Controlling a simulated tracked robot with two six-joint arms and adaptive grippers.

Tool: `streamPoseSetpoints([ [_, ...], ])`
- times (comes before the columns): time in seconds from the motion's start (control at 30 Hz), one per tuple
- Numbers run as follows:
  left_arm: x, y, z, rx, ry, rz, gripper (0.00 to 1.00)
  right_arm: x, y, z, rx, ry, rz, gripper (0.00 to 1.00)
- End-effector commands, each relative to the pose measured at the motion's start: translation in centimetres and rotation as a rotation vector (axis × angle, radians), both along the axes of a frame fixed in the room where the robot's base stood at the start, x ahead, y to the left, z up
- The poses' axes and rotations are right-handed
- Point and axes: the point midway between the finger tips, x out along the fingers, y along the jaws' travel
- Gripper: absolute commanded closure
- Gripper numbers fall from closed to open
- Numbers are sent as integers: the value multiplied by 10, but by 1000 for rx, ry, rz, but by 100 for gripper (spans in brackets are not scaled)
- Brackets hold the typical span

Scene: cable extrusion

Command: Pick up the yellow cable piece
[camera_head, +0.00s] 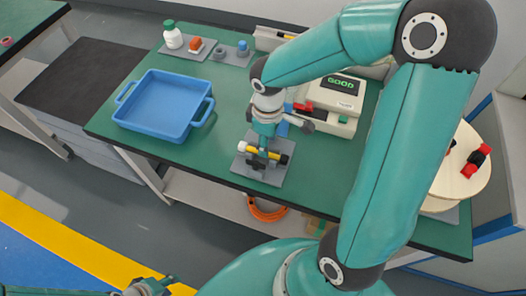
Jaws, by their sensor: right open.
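The yellow cable piece (245,148) lies on a grey pad (274,177) near the front edge of the green table. It shows a yellow part on the left, white beside it and a dark end on the right; its middle is partly hidden by my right gripper. My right gripper (257,161) points down over the piece with its open fingers around or just above it; I cannot tell whether they touch it. My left gripper (151,287) is low at the bottom left, away from the table, and too small and cut off to read its jaws.
A blue tray (119,115) with handles stands left of the pad. Behind the pad is a tester (343,86) reading GOOD. A round wooden disc (457,187) is at the right. Green table between tray and pad is clear.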

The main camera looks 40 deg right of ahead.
Motion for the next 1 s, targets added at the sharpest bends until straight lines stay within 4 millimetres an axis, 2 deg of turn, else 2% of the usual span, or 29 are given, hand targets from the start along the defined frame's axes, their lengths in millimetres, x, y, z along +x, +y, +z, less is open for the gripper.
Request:
streamPoseSetpoints([
  [0.2,0,0,-1,0,0,0,60,-2,0,-32,1,6,0,53],
  [0.3,0,0,-2,0,0,0,60,-2,0,-42,0,4,-1,53],
  [0.57,0,0,-2,0,0,0,60,-1,0,-45,1,0,-1,53],
  [0.6,0,0,-2,0,0,0,60,-1,0,-45,1,0,-1,55],
  [0.87,0,0,-2,0,0,0,60,-1,0,-45,1,0,0,98],
  [1.0,0,0,-2,0,0,0,60,-1,0,-45,0,0,0,100],
])
